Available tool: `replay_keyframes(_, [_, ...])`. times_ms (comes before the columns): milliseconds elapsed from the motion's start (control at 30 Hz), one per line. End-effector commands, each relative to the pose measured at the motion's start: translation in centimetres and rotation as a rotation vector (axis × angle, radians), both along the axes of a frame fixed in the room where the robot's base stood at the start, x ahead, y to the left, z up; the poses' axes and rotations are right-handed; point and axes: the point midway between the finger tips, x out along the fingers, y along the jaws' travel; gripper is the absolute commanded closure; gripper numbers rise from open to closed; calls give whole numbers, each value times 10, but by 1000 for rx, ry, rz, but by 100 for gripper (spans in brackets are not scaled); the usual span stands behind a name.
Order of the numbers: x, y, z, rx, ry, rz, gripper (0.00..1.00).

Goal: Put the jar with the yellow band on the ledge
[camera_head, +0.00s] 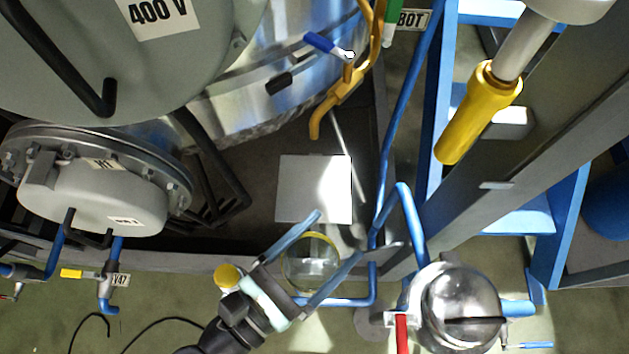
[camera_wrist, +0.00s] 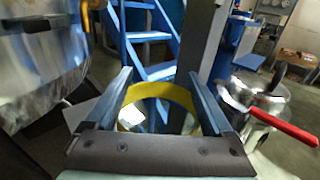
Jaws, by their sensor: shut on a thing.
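The jar with the yellow band (camera_head: 312,262) is clear glass with a yellow ring around its rim. My gripper (camera_head: 342,236) is shut on it, with one blue-grey finger on each side. In the wrist view the yellow band (camera_wrist: 160,90) shows between the two fingers, and the jar's lower part is hidden by the gripper's dark palm. A pale square plate (camera_head: 300,190), which looks like the ledge, lies just beyond the jar in the head view. It appears bare, with bright light on its right half. The height between jar and plate cannot be told.
A large shiny vessel (camera_head: 285,65) stands behind and left of the plate. A yellow-and-blue-handled valve (camera_head: 345,85) hangs above it. Blue pipes (camera_head: 405,200) run close on the right, near a round metal vessel (camera_head: 460,305) with a red handle (camera_head: 402,333).

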Motion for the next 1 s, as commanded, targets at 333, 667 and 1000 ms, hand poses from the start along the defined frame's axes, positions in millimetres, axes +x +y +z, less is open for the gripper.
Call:
replay_keyframes(333, [51,0,-3,0,-8,-22,100])
replay_keyframes(667, [136,-1,-4,0,-6,-21,100])
replay_keyframes(1000, [178,-1,-5,-1,-2,-19,100])
